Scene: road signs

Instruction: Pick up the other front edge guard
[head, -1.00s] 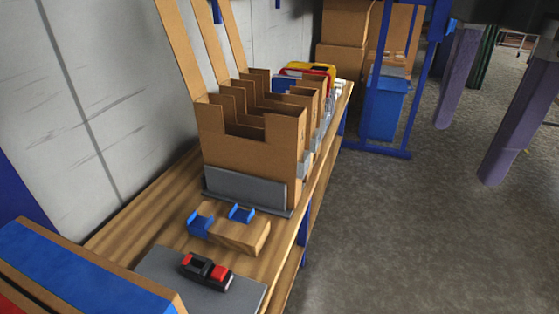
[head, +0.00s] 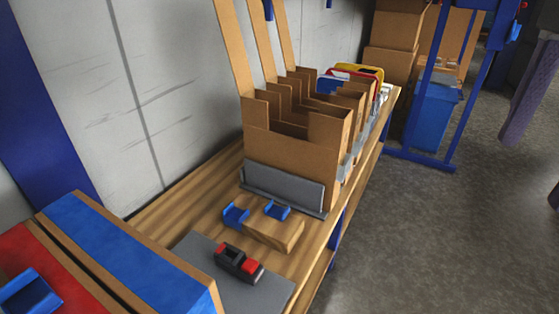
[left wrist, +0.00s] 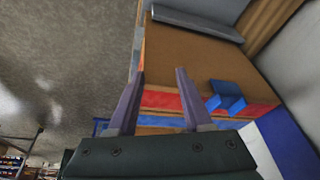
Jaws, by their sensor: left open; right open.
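A blue edge guard (head: 30,291) sits on the red-striped cardboard box (head: 108,258) at the lower left of the head view, partly cut off by the frame. A blue guard on the red-striped box also shows in the left wrist view (left wrist: 227,96). My right gripper (head: 532,170) is open over the floor, partly out of frame.
A tall divided cardboard rack (head: 285,150) stands on the wooden bench behind a grey rail (head: 285,185). A black and red tool (head: 238,263) lies on a grey mat (head: 190,244). A blue bin (head: 433,115) stands beyond. The floor right of the bench is open.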

